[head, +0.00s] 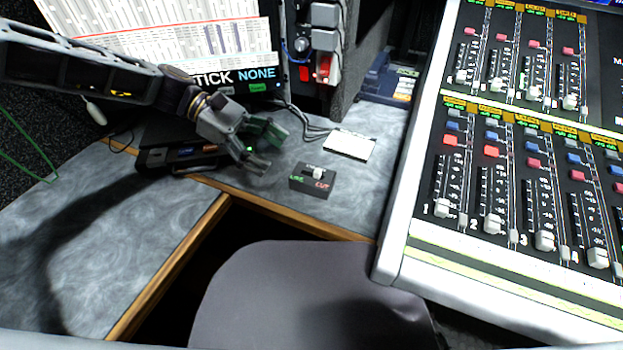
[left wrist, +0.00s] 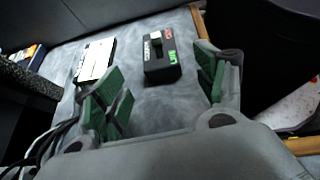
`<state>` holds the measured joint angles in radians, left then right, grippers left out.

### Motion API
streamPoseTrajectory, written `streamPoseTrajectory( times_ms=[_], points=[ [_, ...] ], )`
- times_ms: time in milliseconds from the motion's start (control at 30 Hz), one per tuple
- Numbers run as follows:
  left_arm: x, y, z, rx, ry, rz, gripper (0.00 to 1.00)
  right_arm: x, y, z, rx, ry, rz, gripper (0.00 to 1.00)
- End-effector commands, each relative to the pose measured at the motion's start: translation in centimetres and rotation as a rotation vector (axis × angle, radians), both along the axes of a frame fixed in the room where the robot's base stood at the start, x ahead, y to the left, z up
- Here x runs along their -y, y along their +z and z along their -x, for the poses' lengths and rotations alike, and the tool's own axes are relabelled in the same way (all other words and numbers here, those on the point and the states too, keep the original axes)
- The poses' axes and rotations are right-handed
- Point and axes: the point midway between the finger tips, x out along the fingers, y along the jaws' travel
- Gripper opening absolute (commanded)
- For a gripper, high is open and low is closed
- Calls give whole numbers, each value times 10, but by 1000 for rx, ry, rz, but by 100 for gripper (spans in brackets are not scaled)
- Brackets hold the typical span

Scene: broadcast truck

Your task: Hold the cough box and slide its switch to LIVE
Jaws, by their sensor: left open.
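The cough box (head: 312,184) is a small dark box on the grey desk, near its front edge. It has a pale switch cap (head: 318,172) on top, a green LIVE label at its left and a red CUT label at its right. In the left wrist view the box (left wrist: 161,66) lies ahead between the fingers, and the cap (left wrist: 160,34) sits toward the CUT end. My left gripper (head: 267,149) is open and empty, to the left of the box and apart from it. Its green pads show in the left wrist view (left wrist: 160,82). My right gripper is out of view.
A white card (head: 350,145) lies behind the box. A mixing console (head: 420,225) rises at the right. A dark device (head: 180,152) and cables sit behind my left gripper. A chair (head: 310,300) stands in front of the desk's wooden edge.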

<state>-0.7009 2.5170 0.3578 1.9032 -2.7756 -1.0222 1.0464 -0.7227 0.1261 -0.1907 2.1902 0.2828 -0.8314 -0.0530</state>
Motion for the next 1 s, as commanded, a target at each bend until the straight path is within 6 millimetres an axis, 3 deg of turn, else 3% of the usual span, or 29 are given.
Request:
streamPoseTrajectory(
  times_ms=[367, 1000],
  points=[
    [14, -10, 4, 1, 0, 1, 71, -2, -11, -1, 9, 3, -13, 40],
    [55, -33, 18, -1, -2, -1, 71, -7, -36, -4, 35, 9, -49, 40]
  ],
)
